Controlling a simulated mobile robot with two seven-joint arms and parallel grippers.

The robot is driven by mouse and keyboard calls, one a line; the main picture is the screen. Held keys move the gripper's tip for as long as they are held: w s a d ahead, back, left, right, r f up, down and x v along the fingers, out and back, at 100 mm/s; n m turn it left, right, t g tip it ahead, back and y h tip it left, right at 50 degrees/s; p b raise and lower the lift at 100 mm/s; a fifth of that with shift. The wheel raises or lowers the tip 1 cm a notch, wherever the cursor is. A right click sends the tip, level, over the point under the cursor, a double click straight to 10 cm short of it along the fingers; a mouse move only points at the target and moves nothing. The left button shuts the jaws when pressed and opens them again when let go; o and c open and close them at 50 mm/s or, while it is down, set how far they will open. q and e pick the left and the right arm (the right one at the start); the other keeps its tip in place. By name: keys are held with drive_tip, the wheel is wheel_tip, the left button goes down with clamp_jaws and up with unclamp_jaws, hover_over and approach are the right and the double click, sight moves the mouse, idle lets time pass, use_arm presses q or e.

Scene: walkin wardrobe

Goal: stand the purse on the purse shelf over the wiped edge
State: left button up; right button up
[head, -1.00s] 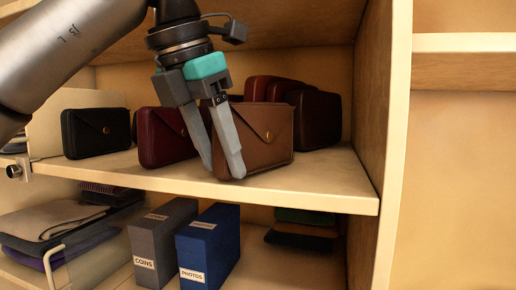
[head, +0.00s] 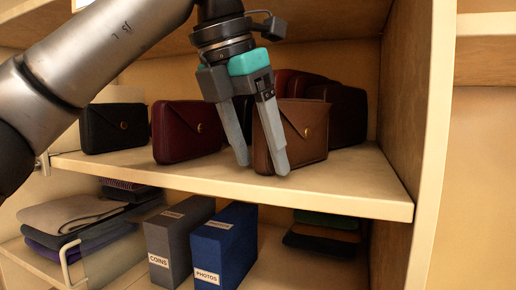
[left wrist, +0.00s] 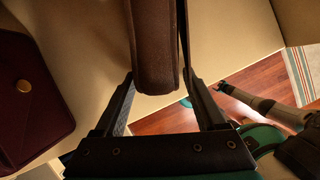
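A brown purse (head: 308,137) with a flap and a small clasp stands upright on the purse shelf (head: 350,188), near its front edge. My left gripper (head: 263,166) is open, pointing down at the purse's left end, with one finger in front of it. In the left wrist view the purse (left wrist: 154,45) reaches between the two open fingers (left wrist: 160,78); gaps show beside it, so it is not gripped. The shelf's front edge is bare near the purse.
A dark red purse (head: 185,132) and a black purse (head: 113,128) stand to the left. Several dark red purses (head: 347,110) stand behind. An upright panel (head: 426,130) closes the right side. Below are a grey COINS box (head: 175,240), a blue PHOTOS box (head: 228,245) and folded cloths (head: 75,222).

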use_arm(q)
drive_tip(key=shift+o, duration=0.5)
drive_tip(key=shift+r, duration=0.1)
drive_tip(key=shift+r+p, duration=0.3)
drive_tip(key=shift+r, duration=0.05)
drive_tip(key=p+v, duration=0.1)
drive_tip(key=v, duration=0.1)
drive_tip(key=shift+a+r, duration=0.1)
drive_tip(key=shift+r, duration=0.25)
drive_tip(key=v, duration=0.4)
drive_tip(key=shift+s+r, duration=0.1)
drive_tip(key=shift+s, duration=0.1)
